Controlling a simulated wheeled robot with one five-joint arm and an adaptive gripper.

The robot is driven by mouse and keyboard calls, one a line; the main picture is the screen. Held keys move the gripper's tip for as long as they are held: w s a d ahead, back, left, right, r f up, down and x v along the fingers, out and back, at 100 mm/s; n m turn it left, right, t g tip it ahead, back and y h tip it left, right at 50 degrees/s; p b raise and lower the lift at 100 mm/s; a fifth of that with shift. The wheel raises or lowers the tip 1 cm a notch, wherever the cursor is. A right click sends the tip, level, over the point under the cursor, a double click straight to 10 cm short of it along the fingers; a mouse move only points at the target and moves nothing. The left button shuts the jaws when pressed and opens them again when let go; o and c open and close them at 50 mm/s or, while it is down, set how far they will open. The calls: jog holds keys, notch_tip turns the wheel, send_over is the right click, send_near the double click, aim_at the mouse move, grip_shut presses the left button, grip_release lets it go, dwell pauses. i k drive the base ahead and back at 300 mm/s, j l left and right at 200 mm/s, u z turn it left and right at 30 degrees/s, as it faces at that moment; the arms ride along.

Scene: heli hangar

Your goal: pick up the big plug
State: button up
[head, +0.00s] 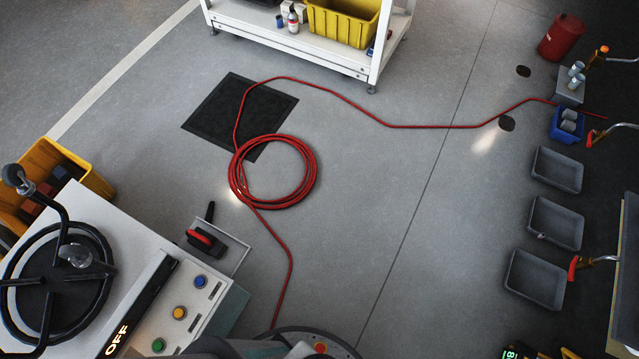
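I cannot make out a big plug for certain. A red cable (290,257) lies on the floor, with a coil (314,180) in the middle. One end runs down to the bottom edge, where my own round base hides it. The other runs right past the blue bin. A red and black handle-like part (205,240) sits on a grey bracket at the console's side; I cannot tell whether it is a plug or a switch. My gripper is not in view.
A white console (130,235) with a black wheel and coloured buttons stands at left, beside a yellow crate (97,183). A white shelf cart (270,38) stands at the top. Grey trays (557,222), a blue bin (567,126) and a red can (561,37) line the right. Middle-right floor is clear.

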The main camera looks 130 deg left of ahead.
aim_at(204, 241)
jog(key=j, duration=0.7)
jog(key=k+j, duration=0.15)
jog(key=j, duration=0.55)
jog(key=j+z, duration=0.1)
jog(key=j, duration=0.6)
jog(key=k+j, duration=0.2)
jog(key=k, duration=0.25)
jog(key=k+j, duration=0.2)
jog(key=k, duration=0.2)
jog(key=k+j+z, duration=0.1)
jog(key=k, duration=0.35)
jog(key=k+l, duration=0.2)
jog(key=k, duration=0.25)
